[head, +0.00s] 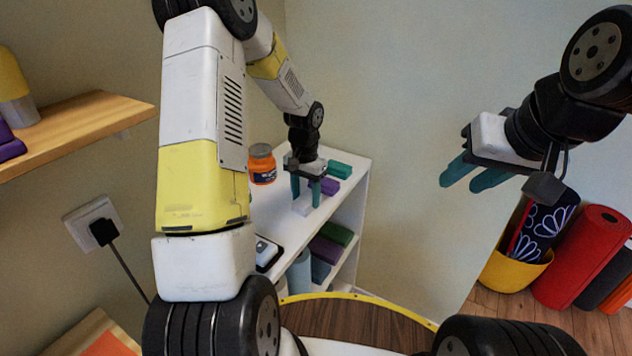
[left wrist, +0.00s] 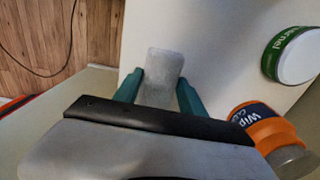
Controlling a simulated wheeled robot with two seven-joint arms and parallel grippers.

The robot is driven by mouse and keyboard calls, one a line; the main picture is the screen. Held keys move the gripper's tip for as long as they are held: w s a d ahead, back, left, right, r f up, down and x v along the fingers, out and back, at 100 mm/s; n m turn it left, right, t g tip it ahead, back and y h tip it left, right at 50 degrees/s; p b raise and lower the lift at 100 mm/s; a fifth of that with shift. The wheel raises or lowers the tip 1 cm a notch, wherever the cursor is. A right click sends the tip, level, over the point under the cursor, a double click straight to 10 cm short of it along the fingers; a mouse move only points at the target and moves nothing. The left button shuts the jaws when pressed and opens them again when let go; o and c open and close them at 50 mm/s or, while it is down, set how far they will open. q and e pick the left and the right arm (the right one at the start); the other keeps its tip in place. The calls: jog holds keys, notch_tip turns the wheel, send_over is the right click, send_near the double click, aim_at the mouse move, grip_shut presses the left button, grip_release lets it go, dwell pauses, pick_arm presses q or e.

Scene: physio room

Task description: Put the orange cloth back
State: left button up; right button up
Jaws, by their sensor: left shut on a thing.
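My left gripper (head: 306,193) is low over the white shelf top and shut on a pale grey block-like piece (head: 302,206). In the left wrist view this grey piece (left wrist: 162,76) sits between the teal fingertips (left wrist: 160,90). Whether it touches the shelf is unclear. A flat orange patch (head: 106,345), perhaps the orange cloth, lies on a wooden surface at the bottom left, cut off by the frame. My right gripper (head: 472,172) is open and empty in the air at the right.
The white shelf unit (head: 360,185) holds an orange tub (head: 262,165), a green block (head: 340,169) and a purple block (head: 329,186) on top. More coloured blocks (head: 327,250) lie below. A yellow basket (head: 515,272) and red roll (head: 582,255) stand at right.

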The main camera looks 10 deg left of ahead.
aim_at(306, 198)
pick_arm(q)
jog(key=o, duration=1.5)
jog(key=shift+c, duration=0.2)
jog(key=s+r+t, duration=0.1)
jog(key=s+r, duration=0.1)
jog(key=r, duration=0.7)
jog(key=s+r, duration=0.2)
jog(key=r, duration=0.7)
jog(key=s+d+r+n+t+h, duration=0.1)
jog(key=s+r, duration=0.3)
jog(key=s, duration=0.6)
jog(key=s+d+r+n+t+h, duration=0.1)
jog(key=s+r+t, duration=0.3)
jog(key=s, duration=0.6)
jog(key=shift+d+r+n, duration=0.15)
jog(key=shift+r+n, duration=0.3)
jog(key=shift+n, duration=0.25)
